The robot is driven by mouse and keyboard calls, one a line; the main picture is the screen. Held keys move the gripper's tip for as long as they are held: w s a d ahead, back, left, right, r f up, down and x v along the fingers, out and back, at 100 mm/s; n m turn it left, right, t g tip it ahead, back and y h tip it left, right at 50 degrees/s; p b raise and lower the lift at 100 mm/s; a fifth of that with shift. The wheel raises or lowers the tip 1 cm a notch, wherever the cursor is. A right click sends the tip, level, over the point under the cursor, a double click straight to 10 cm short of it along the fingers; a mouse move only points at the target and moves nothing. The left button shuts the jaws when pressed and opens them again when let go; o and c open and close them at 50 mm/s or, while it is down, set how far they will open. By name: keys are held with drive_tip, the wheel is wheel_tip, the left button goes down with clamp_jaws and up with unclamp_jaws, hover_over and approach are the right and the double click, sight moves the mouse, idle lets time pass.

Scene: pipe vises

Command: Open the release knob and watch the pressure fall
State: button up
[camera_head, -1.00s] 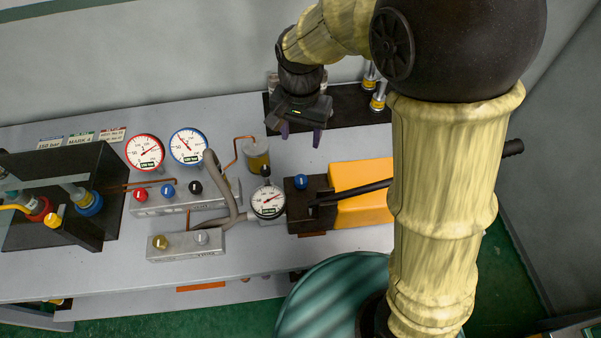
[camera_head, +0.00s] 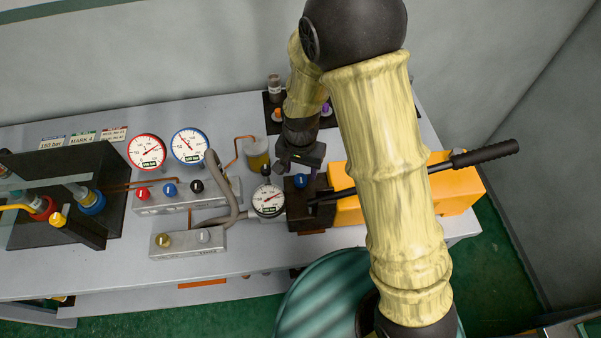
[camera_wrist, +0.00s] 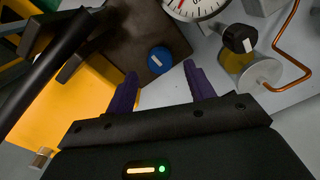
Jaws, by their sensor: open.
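A blue knob (camera_head: 300,181) with a white mark sits on the dark block of the orange hand pump (camera_head: 455,192). In the wrist view the blue knob (camera_wrist: 160,59) lies just beyond and between my fingertips, apart from them. My gripper (camera_wrist: 160,76) is open and empty, with two purple fingers; in the head view my gripper (camera_head: 299,165) hangs just behind the knob. A small white gauge (camera_head: 268,200) stands left of the pump block, its needle readable only roughly. A red-rimmed gauge (camera_head: 146,151) and a blue-rimmed gauge (camera_head: 189,145) stand farther left.
A manifold holds red (camera_head: 143,194), blue (camera_head: 169,189) and black (camera_head: 196,186) knobs. A front manifold (camera_head: 188,244) has brass and grey knobs. The pump's black lever (camera_head: 485,154) slants to the right. A clear reservoir (camera_head: 257,154) and copper pipe stand beside my gripper.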

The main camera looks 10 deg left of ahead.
sight(301, 178)
drive_tip(key=shift+f, duration=1.8)
drive_tip(key=c, duration=1)
